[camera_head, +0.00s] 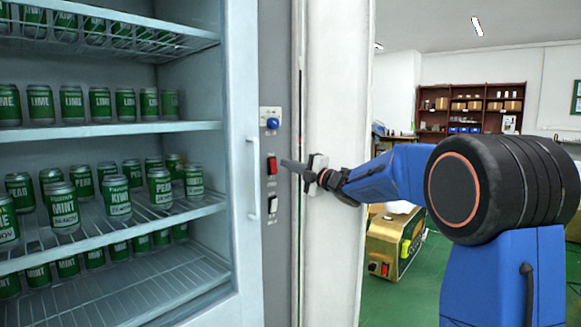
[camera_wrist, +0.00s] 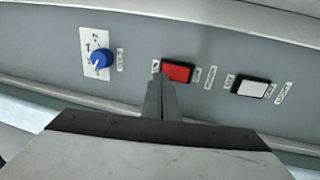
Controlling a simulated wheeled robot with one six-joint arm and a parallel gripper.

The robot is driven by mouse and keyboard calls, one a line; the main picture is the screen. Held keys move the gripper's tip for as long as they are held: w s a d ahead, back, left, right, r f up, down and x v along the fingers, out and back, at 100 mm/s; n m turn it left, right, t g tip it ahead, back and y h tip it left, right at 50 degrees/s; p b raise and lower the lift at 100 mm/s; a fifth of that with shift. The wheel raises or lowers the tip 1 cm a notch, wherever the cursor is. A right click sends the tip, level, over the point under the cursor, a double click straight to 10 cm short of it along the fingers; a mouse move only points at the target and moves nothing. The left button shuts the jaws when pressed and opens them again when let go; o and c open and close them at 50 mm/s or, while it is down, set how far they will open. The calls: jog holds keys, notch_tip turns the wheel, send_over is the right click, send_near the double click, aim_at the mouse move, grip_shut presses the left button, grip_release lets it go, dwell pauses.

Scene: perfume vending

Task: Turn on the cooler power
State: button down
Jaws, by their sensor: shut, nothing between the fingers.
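The cooler (camera_head: 243,60) stands at the left with its control strip (camera_head: 276,90) along its right edge. The strip bears a blue knob (camera_head: 272,123), a red rocker switch (camera_head: 272,165) and a white rocker switch (camera_head: 273,204). In the wrist view the blue knob (camera_wrist: 102,58) is left, the red switch (camera_wrist: 177,71) is central and the white switch (camera_wrist: 252,88) is right. My gripper (camera_head: 284,162) is shut and empty, its tips at the red switch. In the wrist view the fingers (camera_wrist: 162,84) cover part of its lower left; I cannot tell whether they touch it.
The cooler holds several green cans (camera_head: 62,203) on wire shelves behind a door with a vertical handle (camera_head: 253,180). A white panel (camera_head: 335,240) stands right of the strip. A gold machine (camera_head: 390,243) and a brown shelf unit (camera_head: 470,105) are farther back.

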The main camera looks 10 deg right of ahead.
jog(key=s+d+r, duration=0.1)
jog(key=s+d, duration=0.5)
jog(key=s, duration=0.2)
jog(key=shift+r, duration=0.4)
jog(key=shift+s, duration=0.15)
